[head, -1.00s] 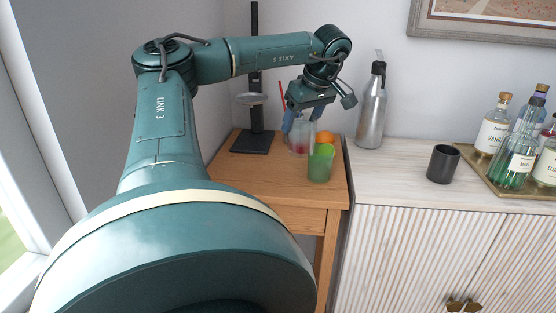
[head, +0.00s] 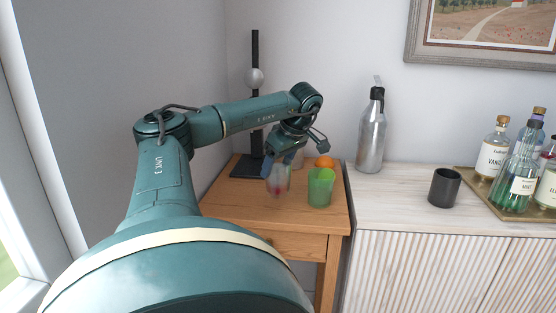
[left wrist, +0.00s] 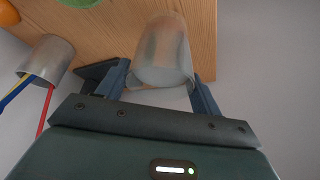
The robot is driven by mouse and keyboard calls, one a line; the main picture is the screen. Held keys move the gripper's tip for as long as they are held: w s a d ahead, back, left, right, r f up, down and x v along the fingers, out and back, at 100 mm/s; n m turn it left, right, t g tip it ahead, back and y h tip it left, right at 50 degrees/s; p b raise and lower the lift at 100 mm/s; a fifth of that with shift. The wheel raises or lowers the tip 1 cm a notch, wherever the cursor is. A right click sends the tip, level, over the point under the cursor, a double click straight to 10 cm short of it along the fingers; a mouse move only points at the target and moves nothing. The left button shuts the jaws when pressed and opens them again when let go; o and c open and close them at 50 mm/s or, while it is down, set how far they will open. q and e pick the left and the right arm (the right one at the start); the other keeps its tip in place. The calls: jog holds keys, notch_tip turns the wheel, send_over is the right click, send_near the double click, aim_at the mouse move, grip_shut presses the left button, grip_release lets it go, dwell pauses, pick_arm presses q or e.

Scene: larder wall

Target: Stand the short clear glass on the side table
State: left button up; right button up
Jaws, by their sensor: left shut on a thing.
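The short clear glass (head: 279,181) is held upright in my left gripper (head: 281,158), over the wooden side table (head: 232,207) and left of a green cup (head: 320,188). In the left wrist view, the two fingers of the gripper (left wrist: 165,92) are on either side of the glass (left wrist: 164,50), with wood behind it. I cannot tell whether its base touches the tabletop. My right gripper is not in view.
An orange (head: 324,162) lies behind the green cup. A dark stand (head: 255,100) with a post is at the table's back left. A straw cup (left wrist: 46,60) shows in the wrist view. A steel bottle (head: 371,138) and black cup (head: 444,187) stand on the cabinet.

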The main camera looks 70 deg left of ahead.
aim_at(278, 177)
pick_arm(q)
notch_tip(278, 177, down, 3)
jog(key=shift+f+b, duration=0.1)
jog(key=shift+b, duration=0.5)
jog(key=shift+f, duration=0.35)
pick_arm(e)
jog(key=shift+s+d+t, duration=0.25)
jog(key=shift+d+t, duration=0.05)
pick_arm(q)
jog(key=shift+f, duration=0.1)
jog(key=o, duration=1.5)
jog(key=shift+c, duration=0.2)
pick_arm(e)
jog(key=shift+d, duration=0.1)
